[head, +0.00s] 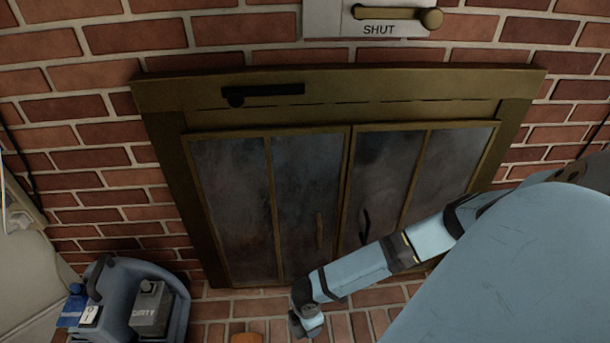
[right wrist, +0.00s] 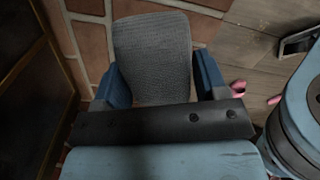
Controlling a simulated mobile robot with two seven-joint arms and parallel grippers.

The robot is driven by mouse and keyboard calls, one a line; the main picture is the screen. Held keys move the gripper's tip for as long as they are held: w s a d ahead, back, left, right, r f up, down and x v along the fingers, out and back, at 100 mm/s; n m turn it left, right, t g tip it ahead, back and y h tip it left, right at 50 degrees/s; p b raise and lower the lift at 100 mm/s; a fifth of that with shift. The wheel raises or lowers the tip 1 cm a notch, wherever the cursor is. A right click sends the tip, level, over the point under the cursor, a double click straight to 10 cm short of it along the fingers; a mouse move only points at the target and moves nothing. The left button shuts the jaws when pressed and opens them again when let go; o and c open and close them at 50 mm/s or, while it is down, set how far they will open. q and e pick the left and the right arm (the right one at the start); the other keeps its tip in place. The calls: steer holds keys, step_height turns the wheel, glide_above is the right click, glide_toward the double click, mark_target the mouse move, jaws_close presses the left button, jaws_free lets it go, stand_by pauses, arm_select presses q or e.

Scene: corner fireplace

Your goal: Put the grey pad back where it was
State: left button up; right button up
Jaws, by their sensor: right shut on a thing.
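The grey pad (right wrist: 153,62), a flat woven-textured piece with rounded corners, lies between the two blue fingers of my right gripper (right wrist: 160,78) in the right wrist view. The fingers are shut on its two sides. Floor shows beyond the pad; I cannot tell how high it is held. In the head view my right arm comes in from the right, its wrist in front of the fireplace near the bottom edge. The gripper and pad are not clearly visible there. My left gripper is not in view.
The fireplace's glass doors (head: 310,200) are closed in a brass frame (head: 340,88). A lever plate marked SHUT (head: 378,30) is above. A blue-grey device (head: 172,300) stands at lower left. Brick hearth (head: 215,310) lies in front. Pink items (right wrist: 238,86) lie on the wood floor (right wrist: 235,55).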

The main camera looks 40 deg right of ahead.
steer(key=b, duration=0.2)
glide_toward(306, 341)
step_height(306, 341, down, 2)
steer(key=shift+f+b, duration=0.1)
steer(key=shift+b, duration=0.25)
step_height(306, 341, down, 5)
steer(key=shift+r+b, duration=0.1)
steer(key=shift+b, duration=1)
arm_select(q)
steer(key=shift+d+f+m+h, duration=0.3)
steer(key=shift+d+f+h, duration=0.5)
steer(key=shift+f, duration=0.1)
arm_select(e)
steer(key=o, duration=0.9)
